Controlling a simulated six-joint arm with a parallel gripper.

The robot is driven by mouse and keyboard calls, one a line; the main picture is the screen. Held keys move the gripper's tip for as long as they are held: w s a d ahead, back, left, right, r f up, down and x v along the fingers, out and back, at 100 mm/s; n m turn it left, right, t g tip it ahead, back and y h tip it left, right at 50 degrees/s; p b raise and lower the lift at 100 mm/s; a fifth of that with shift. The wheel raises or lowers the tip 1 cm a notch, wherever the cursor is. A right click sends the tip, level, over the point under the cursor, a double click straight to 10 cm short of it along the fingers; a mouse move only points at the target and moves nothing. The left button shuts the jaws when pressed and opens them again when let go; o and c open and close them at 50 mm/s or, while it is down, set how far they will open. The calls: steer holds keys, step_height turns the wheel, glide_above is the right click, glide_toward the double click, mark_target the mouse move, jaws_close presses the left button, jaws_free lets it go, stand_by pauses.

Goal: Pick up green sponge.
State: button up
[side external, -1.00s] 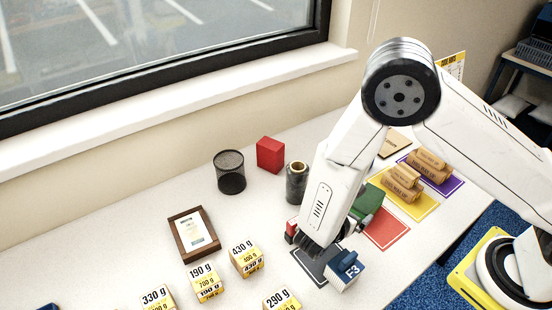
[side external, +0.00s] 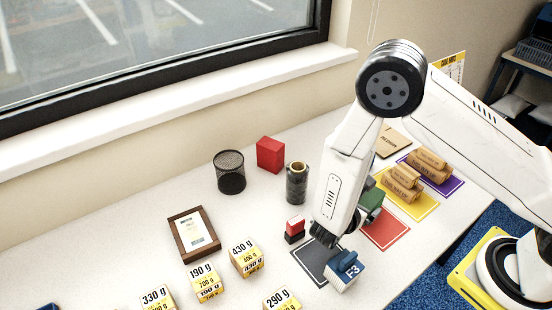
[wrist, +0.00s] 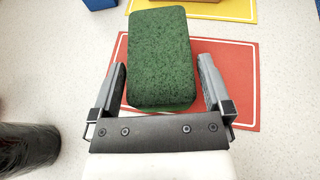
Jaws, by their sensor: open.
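The green sponge (wrist: 160,55) lies in the wrist view between and ahead of my gripper's two fingers. My gripper (wrist: 160,80) is open, with one finger on each side of the sponge's near end. Whether the fingers touch it cannot be told. In the side external view the sponge (side external: 371,200) shows partly behind my arm, at the red mat (side external: 388,232).
A red-topped stamp (side external: 295,228) and a dark roll (side external: 297,185) stand left of my arm. Cardboard rolls (side external: 403,185) lie on the yellow mat (side external: 423,208). Weight-marked boxes (side external: 245,258) stand front left.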

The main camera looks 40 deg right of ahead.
mark_target(362, 204)
steer(key=c, duration=1)
steer(key=shift+o, duration=0.2)
steer(key=shift+r, duration=0.2)
steer(key=shift+r, duration=4.85)
